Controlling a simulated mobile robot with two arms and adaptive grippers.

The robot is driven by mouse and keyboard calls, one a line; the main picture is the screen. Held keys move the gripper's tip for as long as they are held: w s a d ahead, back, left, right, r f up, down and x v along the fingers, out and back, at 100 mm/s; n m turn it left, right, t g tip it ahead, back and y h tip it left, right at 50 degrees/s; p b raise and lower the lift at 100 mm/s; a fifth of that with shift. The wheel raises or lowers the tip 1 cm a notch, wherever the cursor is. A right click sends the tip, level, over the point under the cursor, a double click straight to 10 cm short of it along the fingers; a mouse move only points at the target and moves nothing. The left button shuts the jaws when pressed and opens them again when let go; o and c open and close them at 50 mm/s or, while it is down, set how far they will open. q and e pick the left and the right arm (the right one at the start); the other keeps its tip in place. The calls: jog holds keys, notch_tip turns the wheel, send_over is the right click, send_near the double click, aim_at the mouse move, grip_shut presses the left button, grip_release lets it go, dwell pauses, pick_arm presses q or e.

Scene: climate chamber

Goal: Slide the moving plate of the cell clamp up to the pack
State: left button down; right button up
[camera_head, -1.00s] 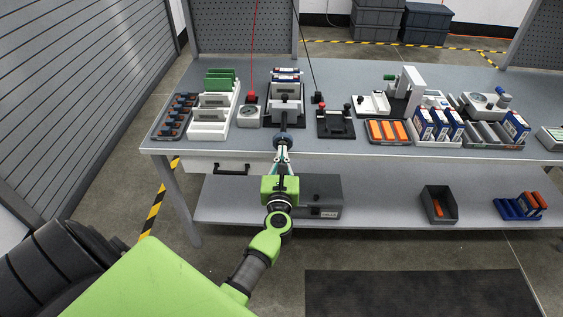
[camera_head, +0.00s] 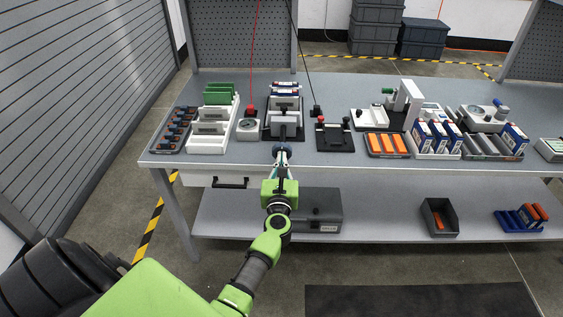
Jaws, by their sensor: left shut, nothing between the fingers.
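The cell clamp stands on the bench, its dark base (camera_head: 298,134) lying front to back. The pack of blue-and-white cells (camera_head: 286,90) is at its back, with a pale grey plate (camera_head: 286,103) close in front. Another light grey block (camera_head: 283,118) is nearer me, with a dark spindle part in front of it. I cannot tell for sure which is the moving plate. My left gripper (camera_head: 282,151) is shut and empty at the clamp's front end, by a dark round part at the bench edge; whether they touch is unclear. My right gripper is not in view.
A round-dial gauge (camera_head: 248,128) stands close left of the clamp, and a dark fixture (camera_head: 334,136) close right. Orange cells (camera_head: 386,144) lie in a tray to the right.

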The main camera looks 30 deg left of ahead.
aim_at(282, 150)
pick_arm(q)
jog(key=shift+b+x, duration=0.35)
jog(key=shift+x, duration=1.9)
jog(key=shift+b+x, duration=1.15)
jog(key=shift+x, duration=1)
jog(key=shift+w+a, duration=0.25)
jog(key=shift+s+d, duration=0.15)
jog(key=shift+s, duration=0.05)
jog(key=shift+p+v, duration=0.5)
jog(key=shift+v, duration=0.9)
jog(key=shift+p+v, duration=0.3)
jog(key=shift+v, duration=1.1)
